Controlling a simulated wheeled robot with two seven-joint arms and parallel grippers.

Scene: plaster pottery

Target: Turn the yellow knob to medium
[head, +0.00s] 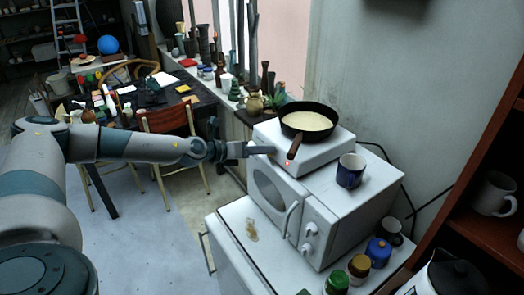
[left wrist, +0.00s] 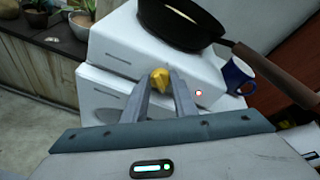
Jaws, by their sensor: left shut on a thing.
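The yellow knob (left wrist: 159,79) is on the front of a white hot plate (head: 330,152). It shows in the left wrist view between the tips of my left gripper (left wrist: 162,84), which is shut on it. In the head view my left gripper (head: 258,149) reaches in from the left to the front of the hot plate and hides the knob. The knob's exact setting cannot be read. A red light (left wrist: 198,92) glows on the hot plate to the right of the knob. My right gripper is not in view.
A black frying pan (head: 309,119) with pale contents sits on the hot plate, its brown handle (head: 297,147) pointing forward. The hot plate stands on a white microwave (head: 315,215). A blue mug (head: 350,171) is beside it. Several jars stand at the front right.

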